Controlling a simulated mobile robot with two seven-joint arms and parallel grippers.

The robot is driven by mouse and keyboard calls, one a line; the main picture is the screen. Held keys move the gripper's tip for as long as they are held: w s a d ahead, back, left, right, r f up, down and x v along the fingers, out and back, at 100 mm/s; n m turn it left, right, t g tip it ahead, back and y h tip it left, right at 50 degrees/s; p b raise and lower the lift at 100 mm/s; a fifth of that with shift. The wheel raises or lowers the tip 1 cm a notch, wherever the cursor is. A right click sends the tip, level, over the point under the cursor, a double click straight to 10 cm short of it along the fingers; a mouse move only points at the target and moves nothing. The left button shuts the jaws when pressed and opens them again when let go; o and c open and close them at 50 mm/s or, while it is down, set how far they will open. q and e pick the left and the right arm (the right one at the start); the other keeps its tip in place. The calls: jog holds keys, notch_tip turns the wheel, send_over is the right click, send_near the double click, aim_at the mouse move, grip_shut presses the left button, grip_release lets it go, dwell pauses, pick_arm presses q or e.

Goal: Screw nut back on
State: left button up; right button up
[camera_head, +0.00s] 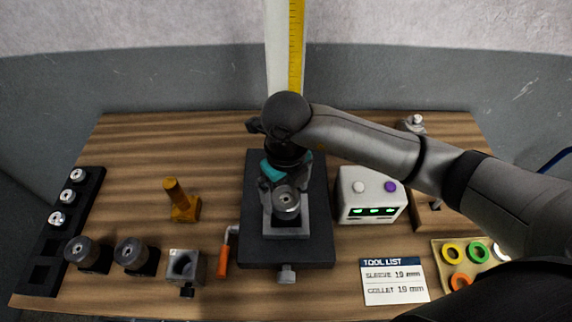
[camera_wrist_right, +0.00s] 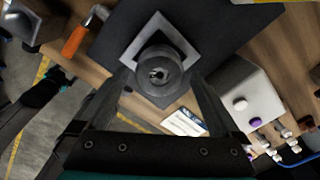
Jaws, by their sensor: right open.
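A round grey nut (camera_head: 287,200) with a central hole sits on the square grey block (camera_head: 286,230) of the dark fixture plate (camera_head: 258,250). The nut (camera_wrist_right: 158,73) also shows in the right wrist view, on a square light-grey frame. My right gripper (camera_head: 283,186) is over it, pointing down. In the right wrist view its fingers (camera_wrist_right: 158,82) are open, one on each side of the nut. I cannot tell whether they touch it. I cannot see whether the nut is seated or how its thread sits. My left gripper does not show in the head view.
An orange-handled wrench (camera_head: 223,258) lies left of the plate. Two dark round holders (camera_head: 132,253), a grey block (camera_head: 183,266) and a brass piece (camera_head: 183,205) stand further left. A white box (camera_head: 370,196) with green displays, a tool list card (camera_head: 394,283) and a ring tray (camera_head: 441,262) are right.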

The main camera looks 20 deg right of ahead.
notch_tip(320, 180, up, 13)
dwell(0.3)
jog(key=shift+r, duration=0.1)
